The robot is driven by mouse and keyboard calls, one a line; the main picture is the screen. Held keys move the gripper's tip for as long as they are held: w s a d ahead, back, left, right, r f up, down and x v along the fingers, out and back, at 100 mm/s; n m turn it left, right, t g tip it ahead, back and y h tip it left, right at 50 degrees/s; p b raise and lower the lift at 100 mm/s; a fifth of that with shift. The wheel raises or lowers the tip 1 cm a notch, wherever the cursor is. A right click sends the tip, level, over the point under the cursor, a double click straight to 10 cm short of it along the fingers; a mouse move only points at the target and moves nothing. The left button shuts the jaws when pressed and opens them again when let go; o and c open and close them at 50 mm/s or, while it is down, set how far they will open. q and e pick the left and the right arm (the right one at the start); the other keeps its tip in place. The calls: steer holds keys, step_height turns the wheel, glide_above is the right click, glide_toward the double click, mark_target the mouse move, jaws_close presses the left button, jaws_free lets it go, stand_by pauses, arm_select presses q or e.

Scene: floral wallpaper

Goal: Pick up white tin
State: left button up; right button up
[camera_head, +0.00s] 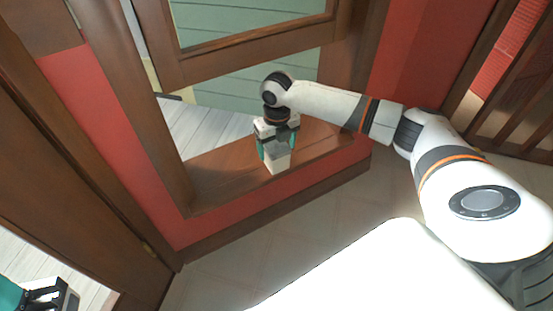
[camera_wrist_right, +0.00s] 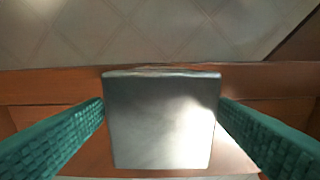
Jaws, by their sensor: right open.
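The white tin (camera_head: 277,164) is a pale, boxy block standing on the wooden window sill. In the right wrist view the tin (camera_wrist_right: 160,125) fills the middle, with a grey-shaded top part and a bright lower part. My right gripper (camera_head: 278,147) reaches down over it from above. Its teal fingers are open, one on each side of the tin. In the wrist view a narrow gap seems to show, but contact is hard to judge. Part of my left gripper (camera_head: 50,296) shows at the lower left corner, cut off by the frame.
The brown sill (camera_head: 215,180) runs along the window opening, with wooden posts on both sides. A raised window sash (camera_head: 250,45) is above. The red wall (camera_head: 260,215) drops below the sill to a tiled floor (camera_head: 225,268). A brown wooden panel (camera_head: 70,190) stands at the left.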

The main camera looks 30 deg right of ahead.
step_height(320, 180, down, 4)
steer(key=shift+f+b, duration=0.1)
steer(key=shift+b, duration=0.9)
steer(key=shift+c, duration=0.2)
steer(key=c, duration=1.2)
